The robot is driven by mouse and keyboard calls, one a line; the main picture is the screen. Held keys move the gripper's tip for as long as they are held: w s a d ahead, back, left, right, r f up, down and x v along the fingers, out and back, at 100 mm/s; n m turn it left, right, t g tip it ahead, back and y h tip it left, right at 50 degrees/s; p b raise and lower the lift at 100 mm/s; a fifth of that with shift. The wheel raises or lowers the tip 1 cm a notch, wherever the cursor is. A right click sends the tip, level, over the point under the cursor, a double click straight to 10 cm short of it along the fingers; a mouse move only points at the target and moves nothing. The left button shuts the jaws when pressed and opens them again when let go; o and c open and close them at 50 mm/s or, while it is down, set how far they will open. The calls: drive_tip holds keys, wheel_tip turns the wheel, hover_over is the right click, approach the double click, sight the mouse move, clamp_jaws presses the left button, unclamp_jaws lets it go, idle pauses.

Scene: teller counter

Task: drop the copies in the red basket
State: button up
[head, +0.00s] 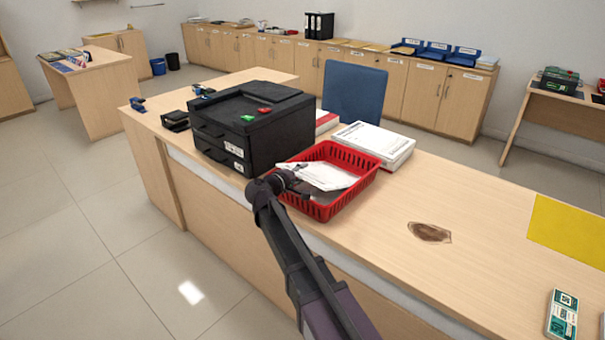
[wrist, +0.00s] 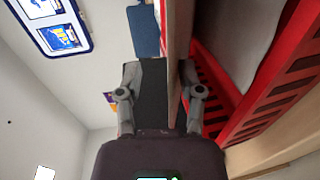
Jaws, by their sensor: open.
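The red basket (head: 345,200) stands on the counter just right of a black machine. White sheets (head: 325,177), which look like the copies, lie in it, partly tilted against its far left side. My gripper (head: 298,183) is at the basket's near left side, and my arm hides part of that side. The red slatted basket wall (wrist: 285,85) and a grey-white sheet surface (wrist: 238,35) show to the right of the fingers, close to the right one.
The black machine (head: 255,130) with red and green buttons stands left of the basket. A white paper stack (head: 375,143) lies behind it. A brown patch (head: 430,232), a yellow sheet (head: 570,230) and a green-white packet (head: 562,315) lie to the right. The counter between is mostly clear.

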drive_tip(key=shift+r, duration=0.15)
wheel_tip(320, 180, up, 6)
drive_tip(key=p, duration=0.6)
drive_tip(key=shift+d+f, duration=0.1)
drive_tip(key=shift+f, duration=0.1)
drive_tip(key=s+d+r+m+h+p, duration=0.1)
drive_tip(key=d+r+p, duration=0.3)
drive_tip(key=r+p, duration=0.6)
drive_tip(key=s+d+r+m+g+h+p, duration=0.1)
drive_tip(key=s+d+r+h+p, duration=0.1)
drive_tip(key=r+p, duration=0.9)
wheel_tip(320, 180, up, 3)
drive_tip(key=shift+s+d+f+g, duration=0.25)
drive_tip(key=shift+s+d, duration=0.2)
drive_tip(key=shift+d, duration=0.55)
